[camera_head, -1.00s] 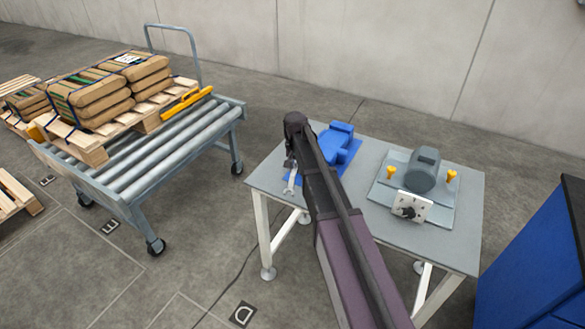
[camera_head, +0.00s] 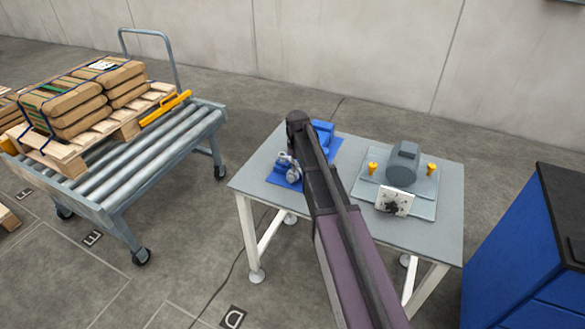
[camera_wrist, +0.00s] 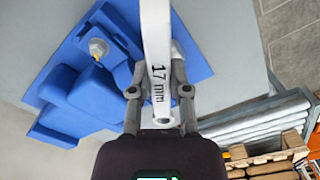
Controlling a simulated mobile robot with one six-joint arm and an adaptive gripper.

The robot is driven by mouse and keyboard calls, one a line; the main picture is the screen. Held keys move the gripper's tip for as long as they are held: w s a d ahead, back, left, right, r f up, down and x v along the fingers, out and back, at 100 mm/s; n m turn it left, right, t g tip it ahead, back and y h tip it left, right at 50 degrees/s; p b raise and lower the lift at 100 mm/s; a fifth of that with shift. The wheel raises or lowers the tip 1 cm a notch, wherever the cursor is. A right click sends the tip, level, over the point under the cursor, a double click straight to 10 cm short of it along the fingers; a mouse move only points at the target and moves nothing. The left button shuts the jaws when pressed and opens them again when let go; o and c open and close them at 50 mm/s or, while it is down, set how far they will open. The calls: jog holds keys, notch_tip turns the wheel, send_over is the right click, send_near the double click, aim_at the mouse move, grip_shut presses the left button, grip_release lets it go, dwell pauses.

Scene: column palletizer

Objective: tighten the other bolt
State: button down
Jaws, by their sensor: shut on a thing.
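My gripper (camera_wrist: 160,92) is shut on a pale wrench (camera_wrist: 157,35) marked "17 mm", which runs upward out of the wrist view. A blue vise-like fixture (camera_wrist: 75,88) lies to the left of the wrench, with a hex bolt head (camera_wrist: 97,47) showing on it. In the head view, my gripper (camera_head: 289,169) is partly hidden by my arm, beside the blue fixture (camera_head: 322,136). A grey motor (camera_head: 402,165) sits on a light plate on the right of the table, with a yellow bolt-like piece (camera_head: 373,168) on its left and another (camera_head: 432,169) on its right.
The grey table (camera_head: 262,168) has bare room around the plate. A white card with a black dial-like shape (camera_head: 394,202) stands in front of the motor. A roller cart (camera_head: 165,148) with a loaded pallet is at left, a blue cabinet (camera_head: 530,250) at right.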

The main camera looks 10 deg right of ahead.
jog(key=shift+w+d+n, duration=0.4)
jog(key=shift+d+n, duration=0.3)
jog(key=shift+n, duration=0.15)
jog(key=shift+w+d+n, duration=0.35)
jog(key=shift+d+n, duration=0.3)
jog(key=shift+n, duration=0.2)
jog(key=shift+f+b, duration=1.15)
jog(key=shift+f, duration=0.05)
dwell(2.1)
